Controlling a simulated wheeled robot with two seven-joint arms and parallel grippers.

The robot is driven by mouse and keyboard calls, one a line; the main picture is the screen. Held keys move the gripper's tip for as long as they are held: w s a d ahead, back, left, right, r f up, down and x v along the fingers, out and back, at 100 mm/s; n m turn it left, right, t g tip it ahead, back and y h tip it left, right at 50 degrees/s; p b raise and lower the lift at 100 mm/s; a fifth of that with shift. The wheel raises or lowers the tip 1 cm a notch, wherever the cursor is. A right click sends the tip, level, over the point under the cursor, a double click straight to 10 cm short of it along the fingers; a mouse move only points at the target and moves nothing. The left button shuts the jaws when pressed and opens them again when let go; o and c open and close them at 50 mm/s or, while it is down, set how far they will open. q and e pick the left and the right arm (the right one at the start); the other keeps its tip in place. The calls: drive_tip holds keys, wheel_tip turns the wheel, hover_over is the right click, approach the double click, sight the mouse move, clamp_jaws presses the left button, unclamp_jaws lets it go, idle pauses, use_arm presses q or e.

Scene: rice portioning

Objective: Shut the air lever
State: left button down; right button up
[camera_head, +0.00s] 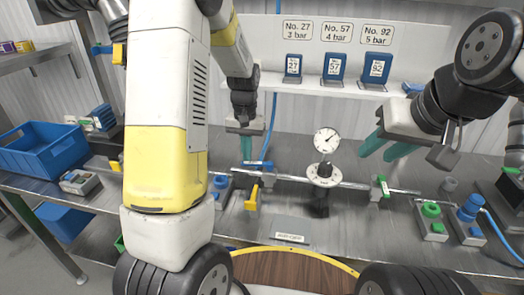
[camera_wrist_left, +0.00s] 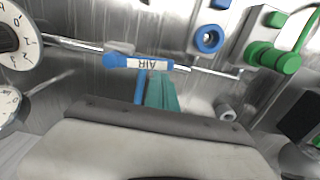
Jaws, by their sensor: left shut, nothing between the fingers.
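The blue lever labelled AIR (camera_wrist_left: 145,64) lies roughly along the metal pipe in the left wrist view. It also shows as a blue handle (camera_head: 257,164) in the head view. My left gripper (camera_head: 246,149) points down just behind or above it, its teal fingers shut and empty. In the left wrist view the fingertips (camera_wrist_left: 160,88) are close to the lever's label; I cannot tell whether they touch it. A blue strip runs beside the fingers. My right gripper (camera_head: 385,143) is open and empty, right of the gauge.
A round gauge (camera_head: 326,140) stands on the pipe. A yellow lever (camera_head: 252,198) and a green lever (camera_head: 383,187) sit on the pipe. Green (camera_head: 431,210) and blue (camera_head: 470,207) knobs stand at right. A shelf with blue numbered holders (camera_head: 334,68) is above; a blue crate (camera_head: 43,151) is left.

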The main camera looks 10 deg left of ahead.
use_arm(q)
drive_tip(key=shift+s, duration=1.1)
drive_tip(key=shift+s+d, duration=0.15)
drive_tip(key=shift+s, duration=0.4)
drive_tip(key=shift+s+d, duration=0.15)
drive_tip(key=shift+s, duration=0.35)
drive_tip(key=shift+s+d, duration=0.3)
drive_tip(key=shift+s, duration=0.2)
drive_tip(key=shift+s+d, duration=0.25)
drive_tip(key=shift+s, duration=0.25)
